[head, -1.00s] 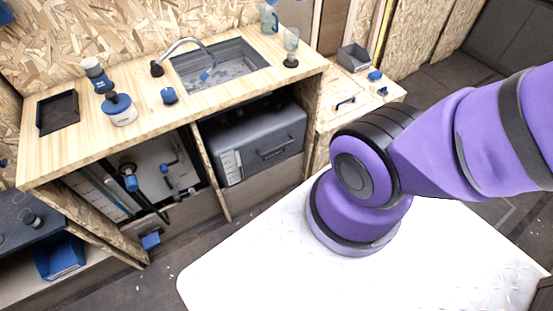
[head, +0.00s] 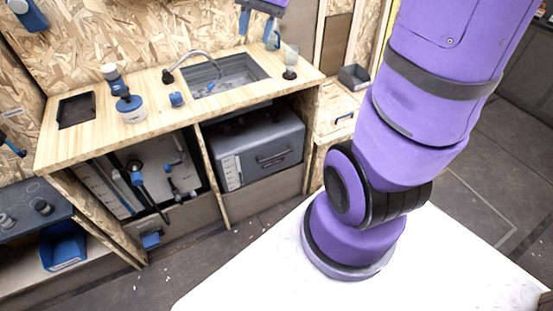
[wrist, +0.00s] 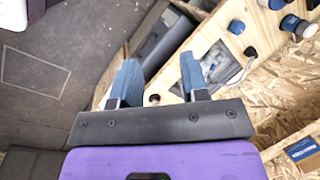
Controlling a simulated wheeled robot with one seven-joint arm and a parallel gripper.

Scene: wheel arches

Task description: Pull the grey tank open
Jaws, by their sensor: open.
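The grey tank (head: 262,148) sits in the right bay under the wooden counter, with a dark handle on its front and a pale scale strip at its left edge. Its front looks closed in the bay. In the wrist view, the grey tank (wrist: 160,42) shows partly, beyond the fingers. My gripper (wrist: 160,75) is open and empty, its two blue fingers spread apart. In the head view my gripper (head: 257,24) shows at the top edge, in front of the back wall and above the counter, apart from the tank.
The wooden counter (head: 150,107) over the tank holds a sink (head: 228,76), a tap, a blue-and-white jar (head: 130,108) and a glass (head: 290,62). A blue bin (head: 63,250) stands at the lower left. Floor before the bays is clear.

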